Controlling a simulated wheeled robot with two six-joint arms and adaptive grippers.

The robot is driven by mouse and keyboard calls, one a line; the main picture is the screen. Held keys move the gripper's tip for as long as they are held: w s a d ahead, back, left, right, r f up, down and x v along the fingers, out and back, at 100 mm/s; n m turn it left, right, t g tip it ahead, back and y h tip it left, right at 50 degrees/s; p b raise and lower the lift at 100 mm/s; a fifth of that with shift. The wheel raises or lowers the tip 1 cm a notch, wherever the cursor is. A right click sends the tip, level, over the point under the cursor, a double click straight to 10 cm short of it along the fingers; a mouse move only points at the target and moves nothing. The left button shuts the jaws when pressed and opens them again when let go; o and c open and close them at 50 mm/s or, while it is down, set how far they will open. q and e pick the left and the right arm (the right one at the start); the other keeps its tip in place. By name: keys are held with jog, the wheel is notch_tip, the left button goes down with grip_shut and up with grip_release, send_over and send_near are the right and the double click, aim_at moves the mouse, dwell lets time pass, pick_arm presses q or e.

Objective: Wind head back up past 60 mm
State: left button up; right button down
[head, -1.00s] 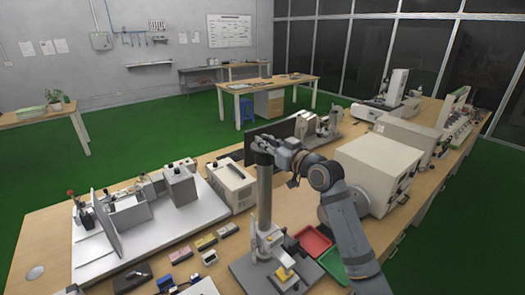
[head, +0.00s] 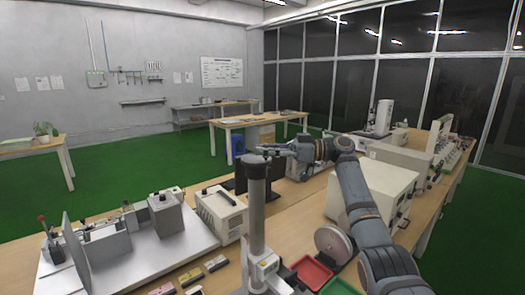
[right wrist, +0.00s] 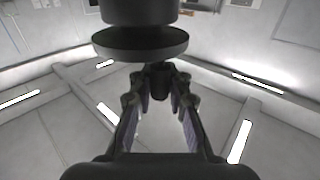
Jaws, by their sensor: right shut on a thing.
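The test stand's grey column (head: 256,215) stands upright near the middle of the head view. My right gripper (head: 272,150) is at the top of the column, beside the dark crank top (head: 252,160). In the right wrist view, a dark round disc (right wrist: 140,44) fills the upper middle. My right gripper's fingers (right wrist: 160,88) close on a small black crank handle (right wrist: 160,78) just below it. Any scale reading is too small to tell. My left gripper is out of view.
A beige cabinet (head: 378,188) stands right of the column, with a grey disc (head: 333,242) in front. A red tray (head: 312,272) and a green tray (head: 340,286) lie near the stand. A white box instrument (head: 220,215) stands left, a dark monitor (head: 241,178) behind.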

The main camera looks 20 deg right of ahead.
jog(key=shift+w+d+r+n+g+p, duration=0.1)
jog(key=shift+w+d+n+g+p, duration=0.15)
jog(key=shift+g+p, duration=0.3)
jog(key=shift+w+d+r+n+g+p, duration=0.15)
jog(key=shift+n+g+p, duration=0.2)
jog(key=shift+p, duration=0.25)
jog(key=shift+s+f+n+g+y+p, duration=0.15)
jog(key=shift+f+n+g+y+p, duration=0.15)
jog(key=shift+g+p, duration=0.15)
jog(key=shift+a, duration=0.1)
jog(key=shift+s, duration=0.1)
jog(key=shift+f, duration=0.1)
jog(key=c, duration=1.7)
grip_release()
jog(key=o, duration=0.4)
